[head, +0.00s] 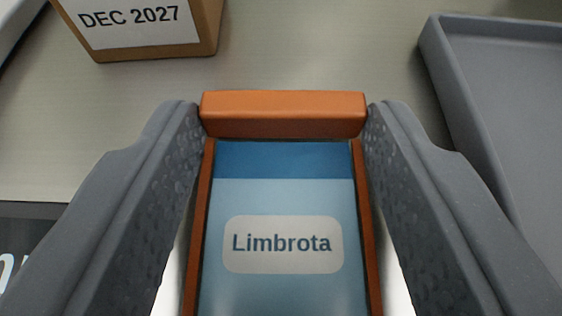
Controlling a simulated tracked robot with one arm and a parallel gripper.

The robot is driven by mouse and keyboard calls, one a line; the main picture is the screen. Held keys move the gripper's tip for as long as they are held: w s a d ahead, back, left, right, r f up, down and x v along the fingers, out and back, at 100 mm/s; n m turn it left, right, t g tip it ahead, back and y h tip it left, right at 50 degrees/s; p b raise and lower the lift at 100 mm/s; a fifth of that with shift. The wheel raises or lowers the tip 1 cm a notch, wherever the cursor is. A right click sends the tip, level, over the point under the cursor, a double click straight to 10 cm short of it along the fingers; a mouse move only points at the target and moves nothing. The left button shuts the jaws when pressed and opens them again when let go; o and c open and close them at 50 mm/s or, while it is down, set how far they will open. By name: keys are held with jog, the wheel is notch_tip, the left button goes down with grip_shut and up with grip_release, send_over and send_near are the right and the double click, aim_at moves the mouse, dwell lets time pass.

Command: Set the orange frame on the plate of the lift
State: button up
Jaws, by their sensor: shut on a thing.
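The orange frame (283,115) is between the two grey fingers of my gripper (284,118). Its thick end bar touches both fingertips, and its thin side rails run back toward the camera. Inside the frame is a blue panel or box face with a pale label (283,244) reading "Limbrota". My gripper is shut on the frame. The near end of the frame is cut off by the bottom of the view. I cannot make out the lift or its plate in this view.
A brown box (205,28) labelled "DEC 2027" stands at the upper left on the pale surface (310,45). A grey tray (452,100) with a raised rim lies at the right. A dark sign (25,235) with partial white lettering is at the left edge.

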jog(key=shift+f, duration=0.1)
jog(key=o, duration=0.9)
jog(key=shift+o, duration=0.2)
jog(key=v, duration=1.2)
jog(key=shift+r, duration=0.2)
